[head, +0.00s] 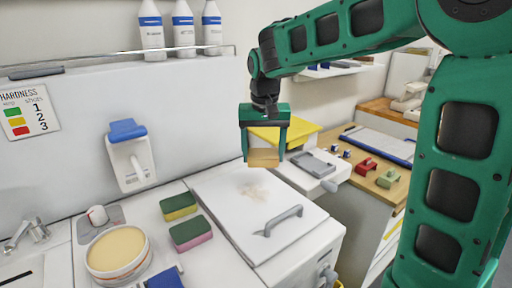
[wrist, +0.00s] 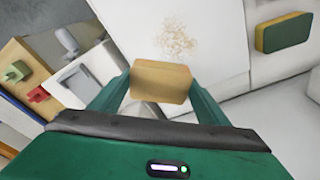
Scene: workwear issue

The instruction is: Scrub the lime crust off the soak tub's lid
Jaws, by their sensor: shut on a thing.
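My gripper (head: 265,150) is shut on a tan block-shaped sponge (head: 264,158). In the wrist view the sponge (wrist: 160,82) sits between the two green fingers. The soak tub's lid (head: 225,205) is white and flat, with a grey handle (head: 283,219) near its front edge. A pale brown lime crust (head: 255,191) lies on the lid and also shows as speckles in the wrist view (wrist: 178,40). The sponge appears to be held above the lid's far part, apart from it; the exact gap cannot be told.
A green-and-yellow sponge (head: 179,206) and a green-and-pink sponge (head: 191,234) lie left of the lid. A round tub of tan paste (head: 117,252) stands further left. A yellow-topped item (head: 300,134) and a grey-and-white device (head: 309,170) are right of the lid.

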